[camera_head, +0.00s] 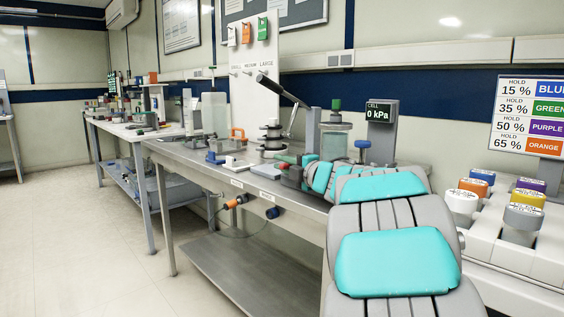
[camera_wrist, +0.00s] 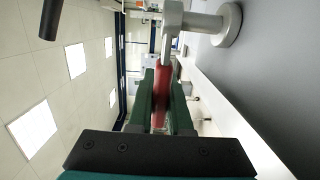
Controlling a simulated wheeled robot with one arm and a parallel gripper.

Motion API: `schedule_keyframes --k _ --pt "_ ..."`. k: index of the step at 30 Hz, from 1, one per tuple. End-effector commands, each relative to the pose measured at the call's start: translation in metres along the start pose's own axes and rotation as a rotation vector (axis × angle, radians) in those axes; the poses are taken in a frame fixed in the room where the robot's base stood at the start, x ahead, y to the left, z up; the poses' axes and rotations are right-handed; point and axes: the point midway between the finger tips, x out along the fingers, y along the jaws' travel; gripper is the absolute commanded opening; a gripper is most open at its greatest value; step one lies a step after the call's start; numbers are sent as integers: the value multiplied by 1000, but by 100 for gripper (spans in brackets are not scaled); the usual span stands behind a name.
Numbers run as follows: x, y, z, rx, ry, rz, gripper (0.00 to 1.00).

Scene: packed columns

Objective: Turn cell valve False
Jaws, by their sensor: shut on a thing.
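My gripper (camera_wrist: 161,98) fills the middle of the wrist view, its two green fingers closed on a red bar-like piece (camera_wrist: 162,92). The red piece reaches up toward a grey post (camera_wrist: 196,20) with a round base; whether they join is hard to see. In the head view my arm reaches over the bench and my gripper (camera_head: 294,172) is low at its front part, mostly hidden by the arm. A display marked CELL (camera_head: 381,113) reads 0 kPa. A glass jar with a green cap (camera_head: 335,140) stands beside it. I cannot tell the valve's angle.
The grey bench (camera_head: 190,158) carries a press-like stand with a long lever (camera_head: 283,90) and an orange-handled item (camera_head: 237,134). A blue knob (camera_head: 362,144) stands below the display. Coloured-top canisters (camera_head: 523,218) stand at right. Floor at left is clear.

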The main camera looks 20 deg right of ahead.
Motion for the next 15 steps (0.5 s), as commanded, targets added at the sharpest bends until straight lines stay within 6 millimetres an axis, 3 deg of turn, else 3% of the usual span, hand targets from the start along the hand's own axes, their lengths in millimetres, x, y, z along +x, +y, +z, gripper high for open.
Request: schedule_keyframes --k 5,6,14,15 --pt "0 0 0 0 0 0 0" --pt "0 0 0 0 0 0 18" --pt "0 0 0 0 0 0 48" --pt "0 0 0 0 0 0 48"
